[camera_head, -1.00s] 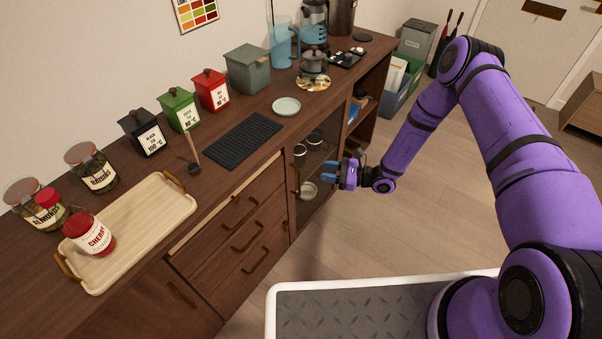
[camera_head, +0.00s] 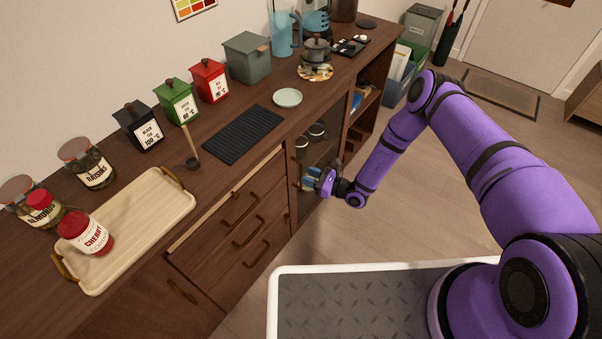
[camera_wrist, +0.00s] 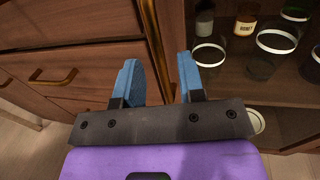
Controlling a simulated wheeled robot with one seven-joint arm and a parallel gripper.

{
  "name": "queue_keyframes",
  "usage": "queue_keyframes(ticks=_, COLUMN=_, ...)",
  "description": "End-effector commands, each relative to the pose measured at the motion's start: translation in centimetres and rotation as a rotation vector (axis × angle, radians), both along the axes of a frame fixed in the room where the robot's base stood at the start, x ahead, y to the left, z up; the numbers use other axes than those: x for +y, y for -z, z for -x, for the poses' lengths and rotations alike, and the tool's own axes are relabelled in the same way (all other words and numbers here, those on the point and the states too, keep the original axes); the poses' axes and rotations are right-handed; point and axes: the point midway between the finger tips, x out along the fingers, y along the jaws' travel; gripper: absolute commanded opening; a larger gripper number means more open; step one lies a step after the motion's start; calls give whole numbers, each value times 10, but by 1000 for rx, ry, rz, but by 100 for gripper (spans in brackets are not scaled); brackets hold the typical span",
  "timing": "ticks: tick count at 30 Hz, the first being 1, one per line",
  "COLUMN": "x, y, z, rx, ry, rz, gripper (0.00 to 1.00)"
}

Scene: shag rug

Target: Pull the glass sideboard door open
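The glass sideboard door (camera_head: 322,146) is in the front of the brown sideboard, right of the drawers. It looks shut. In the wrist view its glass (camera_wrist: 225,75) fills the right side, with jars and cups behind it. My gripper (camera_head: 307,178) is at the door's left edge, and its blue fingers (camera_wrist: 160,77) are spread apart. A brownish vertical strip (camera_wrist: 152,38) lies between the fingers in the picture; I cannot tell whether it is the door handle or the frame. Whether the fingers touch anything is unclear.
Drawers with brass handles (camera_wrist: 62,78) are left of the door. The sideboard top holds a tray (camera_head: 150,222), jars, tea tins and a black mat (camera_head: 243,134). Open shelves (camera_head: 366,100) are farther right. The wooden floor (camera_head: 400,220) right of the door is clear.

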Motion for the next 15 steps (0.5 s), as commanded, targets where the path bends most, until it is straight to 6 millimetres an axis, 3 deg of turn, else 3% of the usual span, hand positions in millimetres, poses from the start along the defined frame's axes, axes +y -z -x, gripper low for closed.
queue_keyframes(ticks=6, x=24, y=0, z=-12, rx=-1, ry=-1, rz=0, gripper=36)
queue_keyframes(ticks=15, x=32, y=0, z=-16, rx=0, ry=1, rz=-1, gripper=36)
